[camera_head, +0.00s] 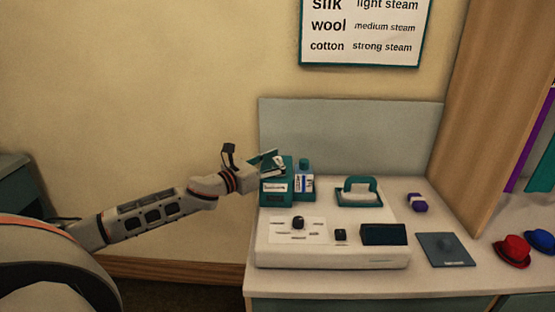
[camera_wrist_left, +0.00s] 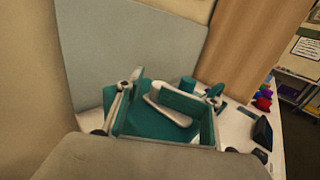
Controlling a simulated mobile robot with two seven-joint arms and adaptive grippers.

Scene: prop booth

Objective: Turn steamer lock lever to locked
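The steamer is a low white unit (camera_head: 330,252) on the counter. Its front panel has a round black knob (camera_head: 298,222) among small labels and a small black control (camera_head: 340,234). A labelled teal box (camera_head: 274,190) stands at its back left. I cannot tell for sure which part is the lock lever. My left gripper (camera_head: 272,163) is at the top of the teal box, away from the panel knob. In the left wrist view the left gripper (camera_wrist_left: 170,97) has its fingers spread, with teal and white parts showing between them. Contact is unclear. My right gripper is not in view.
A teal-handled iron (camera_head: 358,190) rests at the back of the unit, and a teal bottle (camera_head: 304,180) stands beside the box. A dark display (camera_head: 384,234), a grey plate (camera_head: 445,249), a purple item (camera_head: 417,202) and a red hat (camera_head: 512,251) lie to the right. A grey panel (camera_head: 350,135) stands behind.

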